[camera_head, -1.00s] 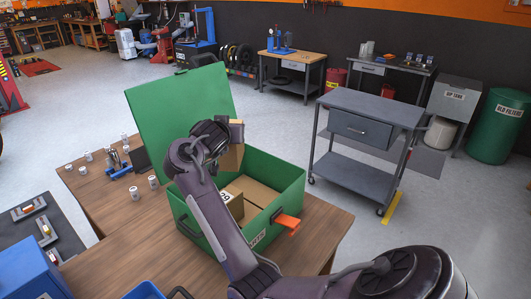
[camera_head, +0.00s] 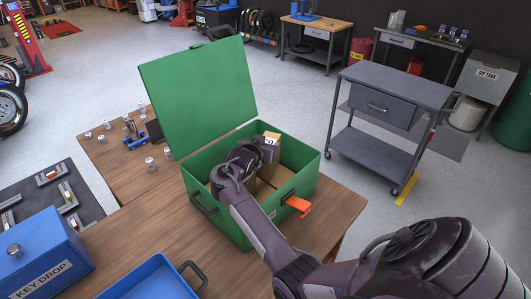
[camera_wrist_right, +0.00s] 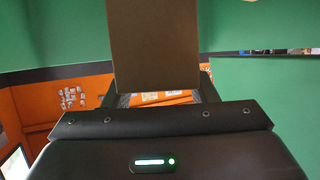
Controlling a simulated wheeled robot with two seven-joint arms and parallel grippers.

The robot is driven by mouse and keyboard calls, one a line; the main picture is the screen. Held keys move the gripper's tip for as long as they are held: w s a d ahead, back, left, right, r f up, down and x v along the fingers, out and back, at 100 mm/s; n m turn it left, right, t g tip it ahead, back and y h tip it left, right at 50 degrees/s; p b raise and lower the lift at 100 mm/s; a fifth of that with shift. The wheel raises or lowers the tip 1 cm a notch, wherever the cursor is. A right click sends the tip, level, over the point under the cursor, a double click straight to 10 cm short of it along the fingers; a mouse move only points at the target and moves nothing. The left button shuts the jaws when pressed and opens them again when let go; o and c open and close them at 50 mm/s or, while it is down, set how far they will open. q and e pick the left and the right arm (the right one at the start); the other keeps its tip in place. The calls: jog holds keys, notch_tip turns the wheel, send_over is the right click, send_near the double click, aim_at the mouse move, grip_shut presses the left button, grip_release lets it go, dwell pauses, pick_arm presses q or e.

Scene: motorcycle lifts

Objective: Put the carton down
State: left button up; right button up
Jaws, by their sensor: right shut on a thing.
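The green box (camera_head: 225,215) stands on the wooden table with its lid (camera_head: 200,90) raised. My right gripper (camera_head: 268,152) reaches down inside the box and is shut on a brown carton (camera_head: 272,138). The carton's upper part shows beside the fingers. In the right wrist view the carton (camera_wrist_right: 155,45) stands between the fingers of the gripper (camera_wrist_right: 157,88), with green box walls around it. Other brown cardboard (camera_head: 265,187) lies lower in the box, partly hidden by my arm. I cannot tell whether the held carton touches it. My left gripper is not in view.
The wooden table (camera_head: 150,240) also holds a blue tray (camera_head: 148,290) at the front and several small white cans (camera_head: 150,163) at the left. A blue key drop box (camera_head: 40,255) is at lower left. A grey cart (camera_head: 385,95) stands right.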

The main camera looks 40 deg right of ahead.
notch_tip(320, 180, down, 4)
jog(key=shift+a+f+p, duration=0.1)
jog(key=shift+f+p, duration=0.1)
jog(key=shift+p, duration=0.3)
jog(key=shift+f, duration=0.2)
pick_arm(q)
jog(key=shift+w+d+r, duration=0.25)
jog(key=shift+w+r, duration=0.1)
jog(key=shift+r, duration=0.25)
pick_arm(e)
jog(key=shift+f, duration=0.2)
jog(key=o, duration=1.4)
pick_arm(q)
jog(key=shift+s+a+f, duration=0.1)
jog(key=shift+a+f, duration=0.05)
